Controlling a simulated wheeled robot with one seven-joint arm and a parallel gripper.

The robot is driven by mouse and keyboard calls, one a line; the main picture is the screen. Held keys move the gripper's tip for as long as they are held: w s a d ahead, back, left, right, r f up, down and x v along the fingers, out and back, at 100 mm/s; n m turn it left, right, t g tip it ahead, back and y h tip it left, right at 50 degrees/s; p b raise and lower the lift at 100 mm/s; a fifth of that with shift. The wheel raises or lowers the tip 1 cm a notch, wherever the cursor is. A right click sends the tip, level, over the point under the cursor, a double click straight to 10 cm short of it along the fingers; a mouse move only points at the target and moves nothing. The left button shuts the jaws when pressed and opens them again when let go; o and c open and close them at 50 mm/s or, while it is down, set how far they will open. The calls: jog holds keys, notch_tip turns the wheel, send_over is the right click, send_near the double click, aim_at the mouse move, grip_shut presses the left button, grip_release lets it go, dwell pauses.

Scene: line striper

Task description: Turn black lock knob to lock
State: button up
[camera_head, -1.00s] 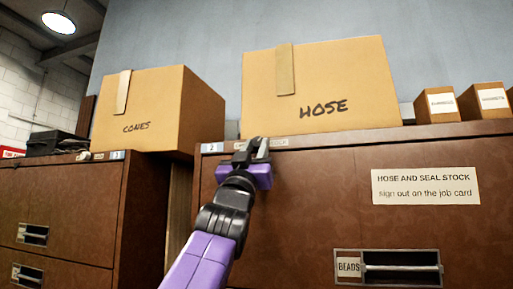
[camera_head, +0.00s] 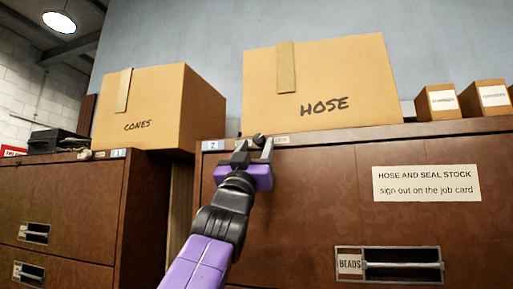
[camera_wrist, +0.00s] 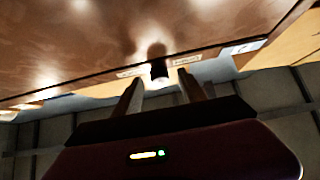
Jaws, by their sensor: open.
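The black lock knob (camera_head: 258,140) is a small dark round piece on the top front strip of the right brown cabinet, below the HOSE box. It also shows in the wrist view (camera_wrist: 159,70), where it sticks out from the strip between two pale labels. My gripper (camera_head: 254,152) is open and empty in front of the knob. In the wrist view its two fingers (camera_wrist: 160,82) stand to either side of the knob, with a gap on each side. I cannot tell how deep the knob sits between the fingertips. The knob's marking is too small to read.
The HOSE box (camera_head: 318,85) stands on the right cabinet (camera_head: 310,200) just above the knob. The CONES box (camera_head: 140,108) stands on the left cabinet (camera_head: 75,200). Small cartons (camera_head: 437,103) sit at the right. A BEADS drawer handle (camera_head: 400,265) is at lower right.

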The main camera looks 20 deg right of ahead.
jog(key=b+v, duration=0.1)
jog(key=v, duration=0.5)
jog(key=shift+f+b, duration=0.25)
jog(key=shift+b, duration=0.15)
jog(key=shift+s+a, duration=0.1)
jog(key=shift+a, duration=0.1)
